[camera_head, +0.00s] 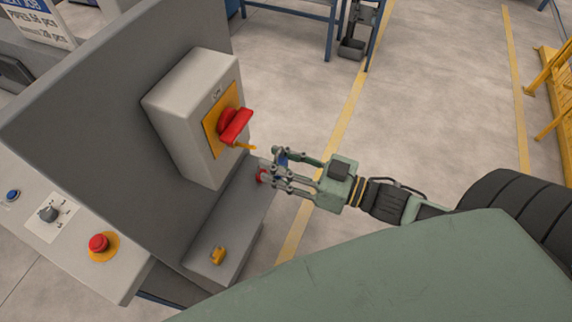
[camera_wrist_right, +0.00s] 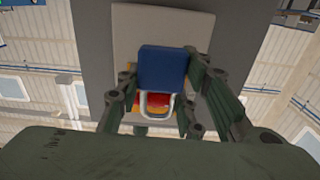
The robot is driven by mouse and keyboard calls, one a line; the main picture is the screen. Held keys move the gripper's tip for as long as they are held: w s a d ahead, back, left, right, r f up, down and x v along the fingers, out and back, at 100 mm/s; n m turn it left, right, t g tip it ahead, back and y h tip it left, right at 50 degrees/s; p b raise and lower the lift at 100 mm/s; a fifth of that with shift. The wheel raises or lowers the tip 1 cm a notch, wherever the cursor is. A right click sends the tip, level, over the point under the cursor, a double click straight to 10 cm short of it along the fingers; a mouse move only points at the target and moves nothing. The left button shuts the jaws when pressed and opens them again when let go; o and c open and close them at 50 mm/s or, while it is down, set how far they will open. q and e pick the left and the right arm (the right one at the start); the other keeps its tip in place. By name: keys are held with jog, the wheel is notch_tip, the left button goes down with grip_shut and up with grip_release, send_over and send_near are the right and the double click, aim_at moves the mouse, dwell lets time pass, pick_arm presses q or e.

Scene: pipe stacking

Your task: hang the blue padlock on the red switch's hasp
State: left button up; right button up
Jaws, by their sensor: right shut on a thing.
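The red switch (camera_head: 236,124) sits on a yellow plate on the front of a light grey box. A short yellow hasp (camera_head: 245,147) sticks out below its handle. My right gripper (camera_head: 276,168) is just right of and below the hasp, shut on the blue padlock (camera_head: 283,158), which its fingers mostly hide. In the right wrist view the blue padlock (camera_wrist_right: 163,68) is between the fingers, its pale shackle (camera_wrist_right: 157,106) toward the bottom of the picture. The red switch (camera_wrist_right: 158,99) shows behind the shackle. The padlock appears apart from the hasp. My left gripper is not in view.
A yellow padlock (camera_head: 218,256) rests on the grey ledge below the box. A red object (camera_head: 262,176), partly hidden by my right fingers, is also near the ledge. A sloped panel with a red button (camera_head: 98,242) is at left. Open floor lies to the right.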

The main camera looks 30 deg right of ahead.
aim_at(231, 149)
jog(key=x, duration=0.3)
jog(key=b+x, duration=0.1)
jog(key=x, duration=0.1)
jog(key=f+b+x, duration=0.1)
jog(key=x, duration=0.2)
jog(key=shift+w+a+f, duration=0.1)
jog(key=shift+w+a, duration=0.1)
jog(key=shift+w, duration=0.1)
dwell(0.3)
dwell(0.5)
jog(key=o, duration=1.3)
